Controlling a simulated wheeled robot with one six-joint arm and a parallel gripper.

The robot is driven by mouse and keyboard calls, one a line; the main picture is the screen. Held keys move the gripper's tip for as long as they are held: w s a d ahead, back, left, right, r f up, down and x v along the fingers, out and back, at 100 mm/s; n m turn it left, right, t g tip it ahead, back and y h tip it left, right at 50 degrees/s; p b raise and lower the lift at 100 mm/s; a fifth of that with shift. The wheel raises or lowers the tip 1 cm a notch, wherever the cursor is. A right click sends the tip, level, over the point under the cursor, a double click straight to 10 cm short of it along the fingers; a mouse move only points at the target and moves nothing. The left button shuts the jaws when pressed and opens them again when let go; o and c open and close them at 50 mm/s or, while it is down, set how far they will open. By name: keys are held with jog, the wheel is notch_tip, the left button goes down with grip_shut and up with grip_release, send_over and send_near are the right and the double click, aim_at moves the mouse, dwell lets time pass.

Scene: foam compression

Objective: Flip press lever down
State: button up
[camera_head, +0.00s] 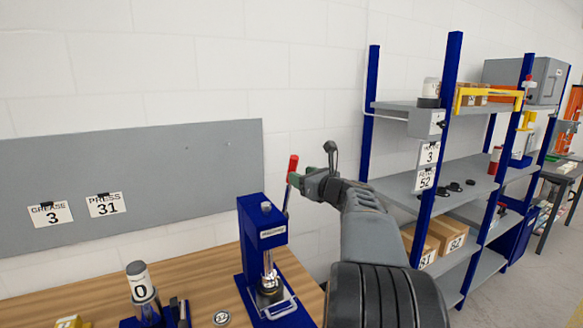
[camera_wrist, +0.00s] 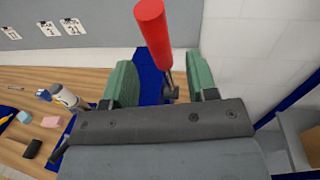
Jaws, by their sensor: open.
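The blue press (camera_head: 263,240) stands on the wooden bench with its silver ram over a round metal part. Its lever (camera_head: 290,175) has a red grip and points up from the press's right side. My gripper (camera_head: 298,180) is beside the lever, at its height. In the wrist view, the red lever grip (camera_wrist: 152,32) rises between the green fingers of my gripper (camera_wrist: 162,85). The fingers are open, with a gap on both sides of the lever. The lower part of the lever is partly hidden behind my gripper.
A grey board (camera_head: 130,185) with labels hangs behind the bench (camera_head: 200,270). A white-and-grey canister (camera_head: 140,282) stands in a blue holder left of the press. A shelf rack with blue posts (camera_head: 442,130) stands right of my arm, holding boxes and small parts.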

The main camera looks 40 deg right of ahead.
jog(key=p, duration=0.1)
send_over(287, 190)
jog(key=s, duration=0.2)
jog(key=shift+d, duration=0.25)
jog(key=shift+c, duration=0.3)
grip_shut()
